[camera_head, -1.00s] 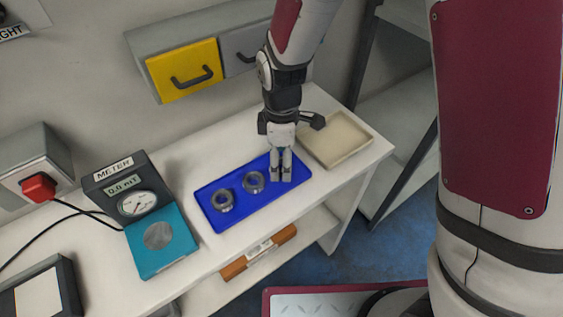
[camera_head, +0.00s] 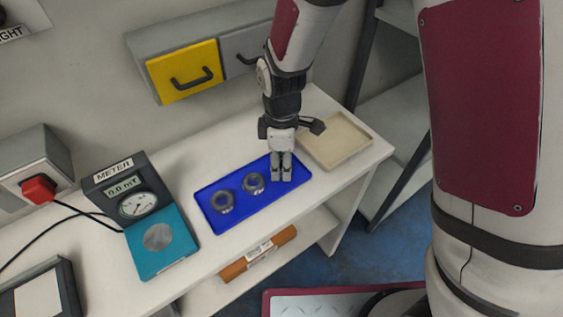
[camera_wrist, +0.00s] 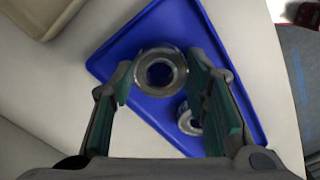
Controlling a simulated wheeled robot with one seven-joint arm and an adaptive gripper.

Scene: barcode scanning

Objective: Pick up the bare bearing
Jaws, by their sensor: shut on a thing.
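My gripper (camera_head: 281,174) is over the right end of the blue tray (camera_head: 265,205), pointing down. In the wrist view, a grey metal bearing (camera_wrist: 138,73) sits between the two fingers, which are shut on its sides. In the head view the fingers hide this bearing. Two more ring-shaped grey bearings lie in the tray: a middle one (camera_head: 254,183) just left of the fingers and a left one (camera_head: 223,202). The wrist view shows one further bearing (camera_wrist: 187,122), partly hidden by the right finger. I cannot tell whether the held bearing is clear of the tray.
A cream tray (camera_head: 352,158) lies right of and behind my gripper. A meter (camera_head: 137,204) with a teal plate (camera_head: 178,258) stands left of the blue tray. A yellow drawer (camera_head: 185,72) is on the wall behind. An orange object (camera_head: 235,270) lies on the lower shelf.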

